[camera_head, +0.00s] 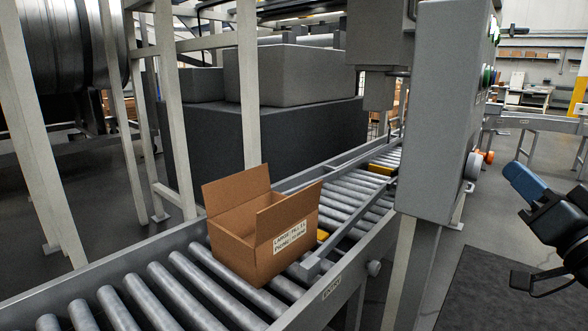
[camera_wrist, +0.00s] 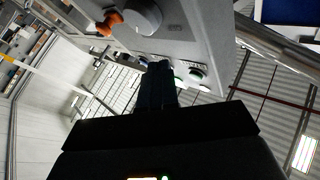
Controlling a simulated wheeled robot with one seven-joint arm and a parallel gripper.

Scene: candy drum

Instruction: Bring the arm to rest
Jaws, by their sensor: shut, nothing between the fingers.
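My gripper (camera_wrist: 157,68) shows in the wrist view as a dark shape with its fingers together and nothing between them. It points toward a grey control box (camera_wrist: 190,38); I cannot tell whether it touches the box. In the head view, a blue and black part of my arm stands at the right edge, apart from the grey control box (camera_head: 440,120). I cannot make out the fingers there.
An open cardboard box (camera_head: 285,262) with a label sits on the roller conveyor (camera_head: 170,245). The control box carries an orange knob (camera_wrist: 110,22), a grey knob (camera_wrist: 142,18) and a green button (camera_wrist: 197,76). Open floor and a dark mat (camera_head: 480,290) lie at the right.

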